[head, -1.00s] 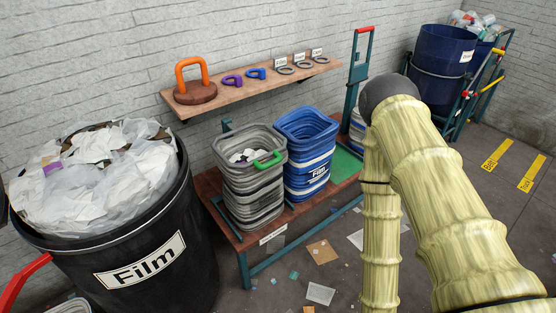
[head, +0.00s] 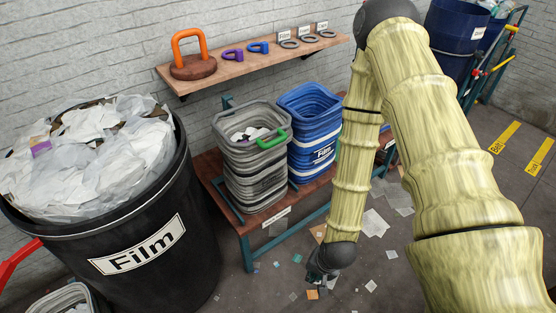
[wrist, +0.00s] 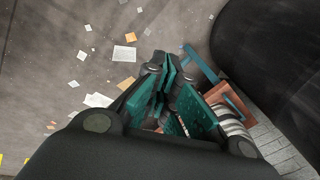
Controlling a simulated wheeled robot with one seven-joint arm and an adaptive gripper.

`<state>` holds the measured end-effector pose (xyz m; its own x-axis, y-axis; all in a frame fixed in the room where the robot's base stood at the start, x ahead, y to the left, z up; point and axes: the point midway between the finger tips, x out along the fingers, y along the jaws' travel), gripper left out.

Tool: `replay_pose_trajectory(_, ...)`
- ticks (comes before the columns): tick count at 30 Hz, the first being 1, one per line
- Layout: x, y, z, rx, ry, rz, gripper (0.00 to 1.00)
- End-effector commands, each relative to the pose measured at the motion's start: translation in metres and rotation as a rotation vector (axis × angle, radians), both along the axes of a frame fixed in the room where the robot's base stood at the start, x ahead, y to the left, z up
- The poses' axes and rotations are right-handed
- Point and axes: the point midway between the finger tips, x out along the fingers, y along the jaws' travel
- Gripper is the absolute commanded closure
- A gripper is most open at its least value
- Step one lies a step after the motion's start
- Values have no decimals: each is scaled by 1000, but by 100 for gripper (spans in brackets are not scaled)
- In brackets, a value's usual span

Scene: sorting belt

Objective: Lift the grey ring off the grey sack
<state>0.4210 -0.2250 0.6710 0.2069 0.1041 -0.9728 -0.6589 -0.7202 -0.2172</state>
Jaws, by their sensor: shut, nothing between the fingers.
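The grey sack (head: 256,185) is a ribbed, open-topped container holding white scraps, standing on the low brown bench left of the blue sack. A green ring (head: 273,139) lies on its front right rim; I see no grey ring on this sack. Three grey rings (head: 289,44) lie on the wall shelf by small labels. My gripper (head: 318,273) hangs low over the floor, right of and below the grey sack, apart from it. In the wrist view its teal fingers (wrist: 168,80) are shut and empty. Part of a striped sack shows behind the right finger there.
A large black Film bin (head: 140,245) stands at the left. The blue sack (head: 312,150) is close beside the grey one. The shelf (head: 262,58) above holds an orange-handled weight (head: 192,55) and purple and blue rings. Open floor with scattered scraps lies in front of the bench.

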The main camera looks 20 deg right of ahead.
Motion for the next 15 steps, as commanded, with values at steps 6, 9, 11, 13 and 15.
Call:
replay_pose_trajectory(6, 79, -2, 16, 201, -97, -454, 100)
replay_pose_trajectory(9, 112, -4, 31, 315, -129, -652, 100)
replay_pose_trajectory(11, 131, -5, 41, 389, -145, -765, 100)
replay_pose_trajectory(13, 152, -7, 54, 482, -157, -896, 100)
replay_pose_trajectory(15, 172, -10, 69, 581, -164, -1021, 100)
